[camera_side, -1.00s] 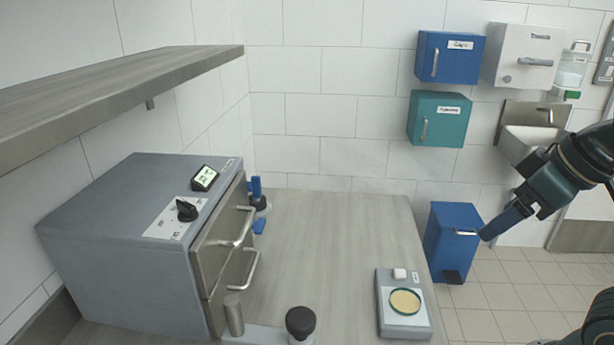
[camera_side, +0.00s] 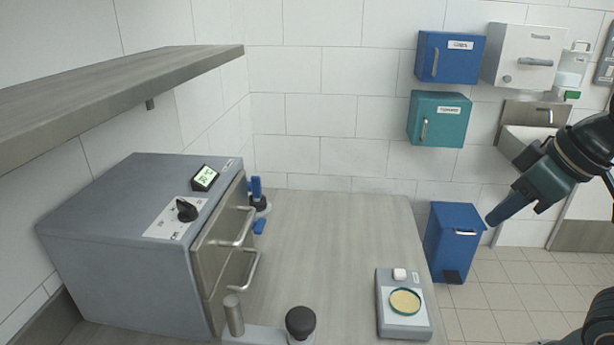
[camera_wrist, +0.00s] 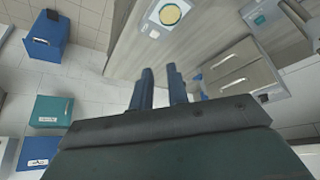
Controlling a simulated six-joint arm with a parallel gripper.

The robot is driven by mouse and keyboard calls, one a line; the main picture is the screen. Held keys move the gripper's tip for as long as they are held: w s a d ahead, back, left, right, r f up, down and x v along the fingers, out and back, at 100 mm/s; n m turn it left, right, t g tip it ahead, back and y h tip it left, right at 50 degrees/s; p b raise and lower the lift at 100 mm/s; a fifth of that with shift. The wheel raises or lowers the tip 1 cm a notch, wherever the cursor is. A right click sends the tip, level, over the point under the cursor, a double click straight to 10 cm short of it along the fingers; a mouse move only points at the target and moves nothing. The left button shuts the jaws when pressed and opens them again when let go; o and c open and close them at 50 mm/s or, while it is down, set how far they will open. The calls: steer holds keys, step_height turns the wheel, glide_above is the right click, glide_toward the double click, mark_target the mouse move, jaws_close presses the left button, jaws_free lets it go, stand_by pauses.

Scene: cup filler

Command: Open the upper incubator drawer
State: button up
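The grey incubator (camera_side: 130,215) stands on the left of the bench in the side view, with a dark knob and a lit display on top. Its upper drawer (camera_side: 212,245) has a metal bar handle (camera_side: 240,228) and looks closed. The lower drawer (camera_side: 222,297) also looks closed. Both drawer fronts show at the right of the wrist view, the upper one (camera_wrist: 252,82) lower in that picture. My gripper (camera_side: 490,222) is far to the right of the incubator, beyond the bench edge. In the wrist view its blue fingers (camera_wrist: 160,72) are apart with nothing between them.
A scale with a dish (camera_side: 404,325) sits at the bench's right edge. A shelf (camera_side: 110,95) overhangs the incubator. The middle bench (camera_side: 330,240) is clear. A blue bin (camera_side: 450,240) stands beyond it.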

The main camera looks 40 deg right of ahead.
steer(key=w+a+r, duration=0.1)
steer(key=w, duration=0.1)
steer(key=w+a+r+n, duration=0.1)
steer(key=w, duration=0.2)
steer(key=w+a+r+n+y, duration=0.1)
steer(key=w+r, duration=0.1)
steer(key=w, duration=0.1)
steer(key=shift+w+a+g, duration=0.1)
steer(key=shift+a+g, duration=0.2)
steer(key=shift+a, duration=0.1)
jaws_close()
steer(key=w+a+f+n+g+y, duration=0.1)
steer(key=w+a+f+n, duration=0.1)
steer(key=w+a, duration=0.8)
steer(key=w+a+f+n+g, duration=0.1)
steer(key=w+a+n, duration=0.3)
steer(key=w+a, duration=0.6)
steer(key=shift+w+a+f+n+y, duration=0.3)
steer(key=shift+w+f+y, duration=0.1)
steer(key=shift+w, duration=0.5)
steer(key=x, duration=1)
steer(key=shift+s+d+r, duration=0.1)
steer(key=shift+s+d, duration=0.05)
